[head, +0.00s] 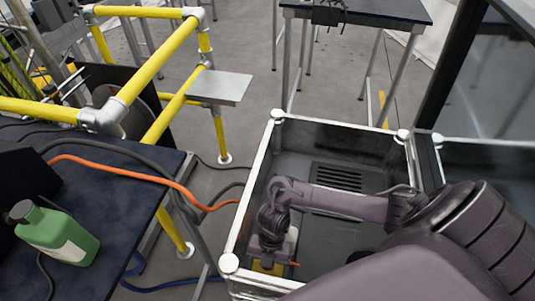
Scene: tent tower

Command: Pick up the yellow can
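A yellow object with a pale part beside it, which looks like the yellow can (268,268), is low in the near left corner of the dark metal-framed bin (352,218). My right arm reaches in from the right. My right gripper (268,246) points down right over the yellow object and hides much of it. I cannot tell whether its fingers are around the can or only above it, or whether they are open or shut. My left gripper is not in view.
A green bottle (62,236) with a white label stands on the dark table at left, near orange and black hoses (140,175). Yellow railings (150,68) with a small grey shelf (220,88) stand behind. The bin's pale rims surround my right forearm.

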